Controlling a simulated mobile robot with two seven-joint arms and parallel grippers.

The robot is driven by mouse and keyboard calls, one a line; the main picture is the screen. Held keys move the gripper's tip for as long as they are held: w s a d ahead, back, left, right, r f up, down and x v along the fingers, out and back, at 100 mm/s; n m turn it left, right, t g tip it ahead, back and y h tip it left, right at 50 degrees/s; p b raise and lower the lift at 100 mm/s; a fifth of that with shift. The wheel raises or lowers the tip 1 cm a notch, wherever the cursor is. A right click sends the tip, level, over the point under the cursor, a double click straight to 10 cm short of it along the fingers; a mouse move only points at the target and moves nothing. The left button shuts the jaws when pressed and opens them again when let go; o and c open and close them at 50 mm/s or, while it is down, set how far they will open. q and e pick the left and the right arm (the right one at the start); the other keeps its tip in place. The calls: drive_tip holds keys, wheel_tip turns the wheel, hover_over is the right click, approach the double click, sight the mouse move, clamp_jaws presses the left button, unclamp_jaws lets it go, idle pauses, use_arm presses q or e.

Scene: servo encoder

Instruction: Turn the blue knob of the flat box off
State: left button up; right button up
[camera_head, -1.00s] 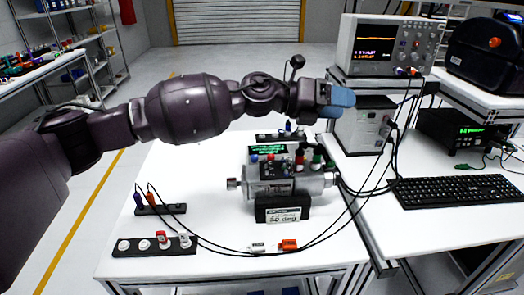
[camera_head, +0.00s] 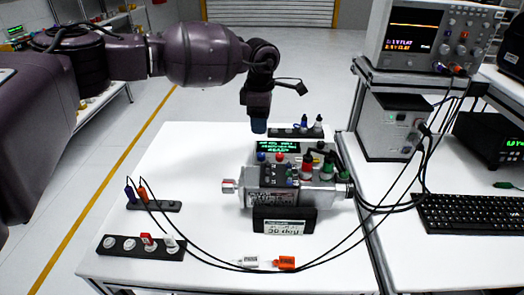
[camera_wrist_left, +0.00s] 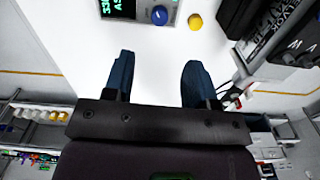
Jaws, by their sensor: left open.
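The flat box (camera_head: 278,147) with a green-lit display lies on the white table behind the metal motor unit. Its blue knob (camera_head: 261,157) shows at its front left, near a red knob (camera_head: 280,158). In the left wrist view the blue knob (camera_wrist_left: 160,15) is at the top edge, beside the display, and the box is cut off by the frame. My left gripper (camera_head: 259,126) points down above and behind the box. In the left wrist view its two blue fingers (camera_wrist_left: 158,78) are apart with nothing between them. My right gripper is out of view.
The motor unit (camera_head: 298,187) with red and green plugs stands close in front of the box. A black strip with plugs (camera_head: 297,132) lies behind it. Black cables run across the table to the right. The table's left half is mostly clear.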

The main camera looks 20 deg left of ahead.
sight(261, 154)
use_arm(q)
wheel_tip(261, 154, down, 11)
drive_tip(key=shift+w+d+r+b, duration=0.1)
drive_tip(key=shift+r+b, duration=0.05)
drive_tip(key=shift+b, duration=0.4)
drive_tip(key=c, duration=0.9)
